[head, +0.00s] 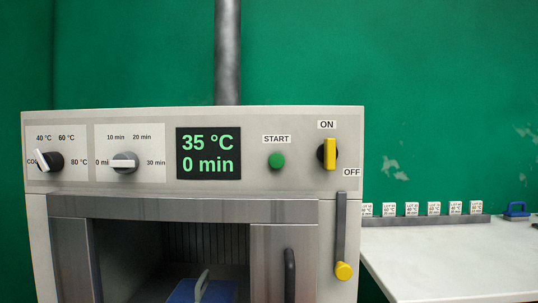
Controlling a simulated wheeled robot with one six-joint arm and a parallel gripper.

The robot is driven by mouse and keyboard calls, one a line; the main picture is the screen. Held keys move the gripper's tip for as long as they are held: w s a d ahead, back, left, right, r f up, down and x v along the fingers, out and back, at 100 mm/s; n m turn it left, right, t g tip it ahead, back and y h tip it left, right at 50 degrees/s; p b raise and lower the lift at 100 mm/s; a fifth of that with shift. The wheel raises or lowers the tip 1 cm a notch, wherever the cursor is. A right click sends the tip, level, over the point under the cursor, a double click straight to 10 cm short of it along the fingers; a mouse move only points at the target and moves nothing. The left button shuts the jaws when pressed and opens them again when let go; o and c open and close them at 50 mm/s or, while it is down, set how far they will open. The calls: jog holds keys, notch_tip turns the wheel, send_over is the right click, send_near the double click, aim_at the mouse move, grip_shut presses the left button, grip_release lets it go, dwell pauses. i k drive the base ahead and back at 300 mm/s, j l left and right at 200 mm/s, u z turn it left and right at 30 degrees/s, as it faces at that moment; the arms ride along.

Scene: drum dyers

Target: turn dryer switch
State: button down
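The dryer (300,120) stands ahead as a light grey cabinet with a control panel along its top. Its yellow switch (331,154) on a black base is upright, pointing to the ON label; OFF is printed to its lower right. The lit display (208,153) reads 35 °C and 0 min. A green START button (276,161) sits between display and switch. The temperature knob (49,161) points to the upper left, and the time knob (124,162) lies level, its left end toward 0 min. My gripper is not in view.
Below the panel the dryer's chamber is open, with a blue object (202,291) with a grey handle inside. A lever with a yellow knob (344,271) is at the front right. A white table (460,265) at right holds several labelled cards and a blue item (516,210).

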aim_at(327, 152)
jog(key=i+l, duration=0.25)
jog(key=i, duration=0.15)
jog(key=i+l, duration=0.25)
jog(key=i, duration=0.15)
